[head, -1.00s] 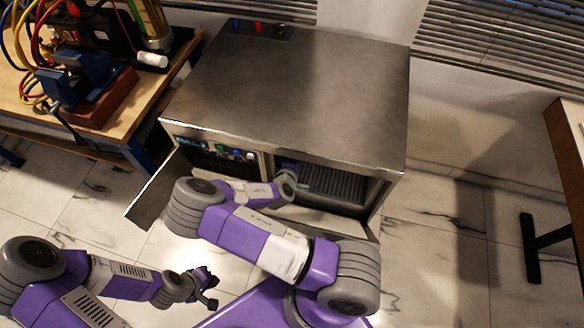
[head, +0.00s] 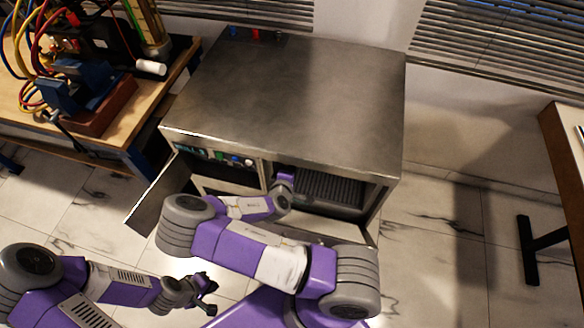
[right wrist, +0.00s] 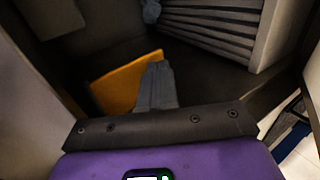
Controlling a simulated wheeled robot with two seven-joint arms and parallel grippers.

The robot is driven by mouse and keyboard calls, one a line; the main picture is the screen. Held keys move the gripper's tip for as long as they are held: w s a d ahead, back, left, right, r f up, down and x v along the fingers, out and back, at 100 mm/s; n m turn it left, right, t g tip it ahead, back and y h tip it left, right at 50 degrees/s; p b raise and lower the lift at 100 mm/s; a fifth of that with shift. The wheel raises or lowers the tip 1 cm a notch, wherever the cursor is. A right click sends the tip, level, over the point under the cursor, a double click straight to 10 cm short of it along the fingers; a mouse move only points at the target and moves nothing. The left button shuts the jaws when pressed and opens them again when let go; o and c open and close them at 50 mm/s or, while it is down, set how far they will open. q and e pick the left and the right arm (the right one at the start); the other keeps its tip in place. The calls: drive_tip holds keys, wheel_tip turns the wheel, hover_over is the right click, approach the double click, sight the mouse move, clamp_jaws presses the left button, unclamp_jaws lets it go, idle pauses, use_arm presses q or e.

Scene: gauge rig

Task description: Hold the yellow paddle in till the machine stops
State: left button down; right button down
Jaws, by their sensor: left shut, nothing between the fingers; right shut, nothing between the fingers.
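The machine (head: 290,90) is a steel cabinet with an open front bay. The yellow paddle (right wrist: 122,82) shows in the right wrist view as an orange-yellow plate inside the dark bay. My right gripper (right wrist: 158,66) is shut and empty. Its grey fingers reach into the bay and overlap the paddle's right part; I cannot tell whether they touch it. In the head view the paddle and the right fingertips are hidden inside the machine. My left gripper (head: 207,290) is shut and empty, low in front of the machine, away from it.
Grey ribbed slats (right wrist: 215,28) stand right of the paddle. A control panel (head: 222,156) with knobs sits left of the bay, with an open door (head: 155,197) beside it. A wooden bench (head: 115,137) with hoses and a vise stands left. Open floor lies right.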

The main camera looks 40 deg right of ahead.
drive_tip(key=p+v, duration=0.1)
drive_tip(key=v, duration=0.5)
idle(0.4)
